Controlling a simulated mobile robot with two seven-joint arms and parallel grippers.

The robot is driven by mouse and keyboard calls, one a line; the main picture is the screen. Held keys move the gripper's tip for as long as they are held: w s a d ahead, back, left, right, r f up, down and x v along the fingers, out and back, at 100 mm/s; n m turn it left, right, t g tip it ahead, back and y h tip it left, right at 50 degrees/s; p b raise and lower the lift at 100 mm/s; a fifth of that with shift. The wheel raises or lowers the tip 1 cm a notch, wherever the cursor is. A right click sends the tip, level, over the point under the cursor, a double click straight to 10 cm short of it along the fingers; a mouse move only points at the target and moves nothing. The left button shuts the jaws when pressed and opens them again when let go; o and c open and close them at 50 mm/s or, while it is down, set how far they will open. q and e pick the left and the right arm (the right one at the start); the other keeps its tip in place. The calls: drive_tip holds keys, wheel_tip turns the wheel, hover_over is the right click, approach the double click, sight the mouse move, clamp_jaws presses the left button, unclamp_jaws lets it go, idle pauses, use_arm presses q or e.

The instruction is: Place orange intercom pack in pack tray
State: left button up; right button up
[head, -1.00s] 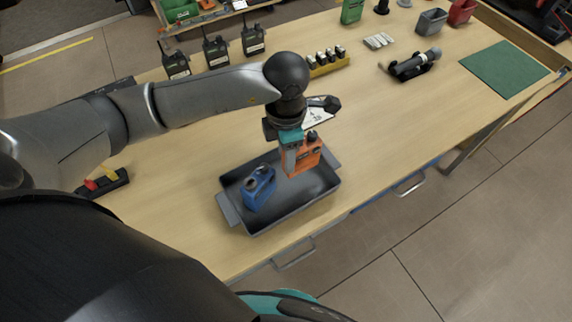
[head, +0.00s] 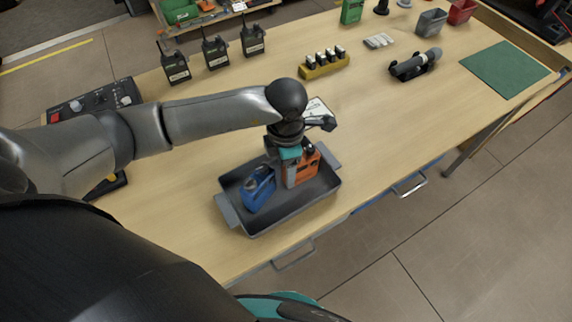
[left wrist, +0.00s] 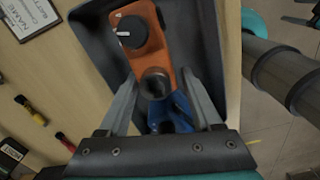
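The orange intercom pack (head: 303,168) stands roughly upright inside the dark grey pack tray (head: 290,214), in its right half. My left gripper (head: 291,174) reaches down from above, with its fingers on both sides of the pack. In the left wrist view the orange pack (left wrist: 148,45) lies between the fingertips (left wrist: 158,78), and they look closed on its sides. Its dark knob faces the camera. The underside of the pack is hidden, so its contact with the tray floor is not clear. My right gripper is not in view.
A blue pack (head: 259,188) stands in the tray's left half, close beside the orange one. A yellow battery holder (head: 324,67), several black radios (head: 215,53) and a microphone (head: 415,64) are farther back. The table right of the tray is clear.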

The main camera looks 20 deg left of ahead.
use_arm(q)
drive_tip(key=shift+o, duration=0.7)
drive_tip(key=shift+r, duration=0.15)
wheel_tip(320, 180, up, 12)
drive_tip(key=p, duration=0.1)
